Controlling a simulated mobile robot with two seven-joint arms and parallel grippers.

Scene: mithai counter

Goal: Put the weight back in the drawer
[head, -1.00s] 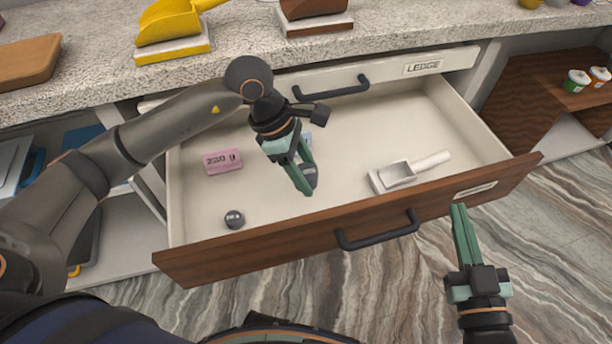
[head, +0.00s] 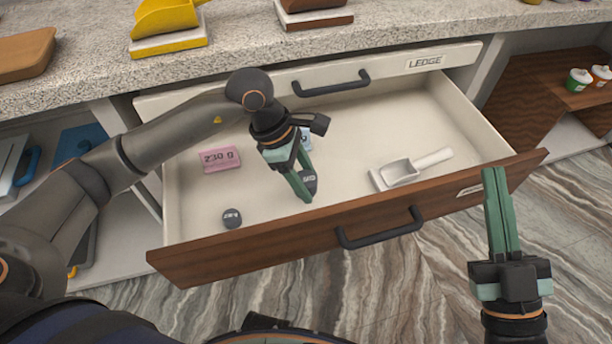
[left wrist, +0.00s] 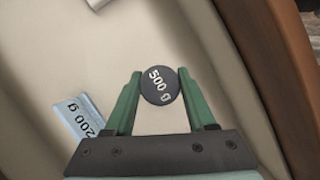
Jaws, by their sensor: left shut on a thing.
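A dark round weight marked 500 g (left wrist: 160,86) is between the fingers of my left gripper (left wrist: 157,90), which is shut on it. In the head view my left gripper (head: 303,193) is inside the open drawer (head: 250,236), low over its floor, and the weight (head: 309,182) shows partly behind the fingers. I cannot tell whether the weight touches the drawer floor. A second small dark round weight (head: 232,218) lies in the drawer at the front left. My right gripper (head: 498,208) is outside the drawer at the front right; its fingers look close together.
The drawer also holds a pink 230 g label (head: 220,159), a blue 200 g label (left wrist: 79,117) and a white scoop (head: 405,170). The drawer's right rear floor is clear.

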